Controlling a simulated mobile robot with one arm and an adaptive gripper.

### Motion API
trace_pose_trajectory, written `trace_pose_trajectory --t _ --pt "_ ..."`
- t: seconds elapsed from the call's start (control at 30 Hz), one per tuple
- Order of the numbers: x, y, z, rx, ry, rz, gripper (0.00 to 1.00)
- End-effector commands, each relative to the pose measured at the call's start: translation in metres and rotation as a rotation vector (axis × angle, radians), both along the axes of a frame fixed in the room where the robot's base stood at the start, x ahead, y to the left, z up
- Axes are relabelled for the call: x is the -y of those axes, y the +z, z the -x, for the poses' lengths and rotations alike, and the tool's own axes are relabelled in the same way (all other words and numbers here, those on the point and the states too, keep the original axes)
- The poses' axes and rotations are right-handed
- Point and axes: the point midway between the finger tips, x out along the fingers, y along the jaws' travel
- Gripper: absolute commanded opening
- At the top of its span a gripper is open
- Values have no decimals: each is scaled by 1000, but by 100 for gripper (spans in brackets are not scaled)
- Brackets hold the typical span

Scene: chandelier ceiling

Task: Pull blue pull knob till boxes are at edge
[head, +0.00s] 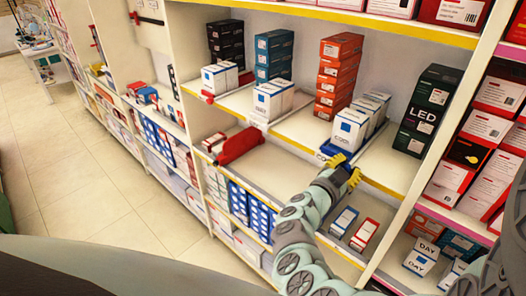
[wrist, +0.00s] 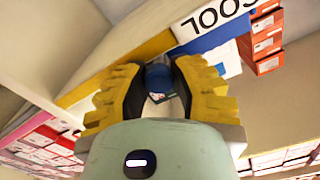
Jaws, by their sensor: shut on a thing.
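My gripper (head: 345,172) has yellow fingers and is at the front of the middle shelf. In the wrist view, its fingers (wrist: 158,90) are closed around the blue pull knob (wrist: 158,77). In the head view the fingers hide the knob, and a blue strip (head: 333,149) shows beside them. A row of white boxes with blue patches (head: 350,129) runs back from the shelf front behind my gripper. The front box, lettered COOL (wrist: 208,20), is close to the yellow shelf edge (wrist: 110,70) in the wrist view. The exact gap is unclear.
Orange boxes (head: 338,68) are stacked left of the row, and black LED boxes (head: 428,108) are at its right. A red pusher (head: 238,146) sticks out at the left. The lower shelf holds small boxes (head: 363,234). The tiled aisle (head: 110,180) is clear.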

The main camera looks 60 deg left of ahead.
Motion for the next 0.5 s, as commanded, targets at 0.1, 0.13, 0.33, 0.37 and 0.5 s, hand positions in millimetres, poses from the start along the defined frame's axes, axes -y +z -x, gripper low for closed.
trace_pose_trajectory --t 0.1,0.13,0.33,0.37,0.5 --pt "0 0 0 0 0 0 0" --pt "0 0 0 0 0 0 0" --pt "0 0 0 -1 1 0 0" --pt "0 0 1 -1 1 0 0" --pt "2 0 15 -4 4 1 0"
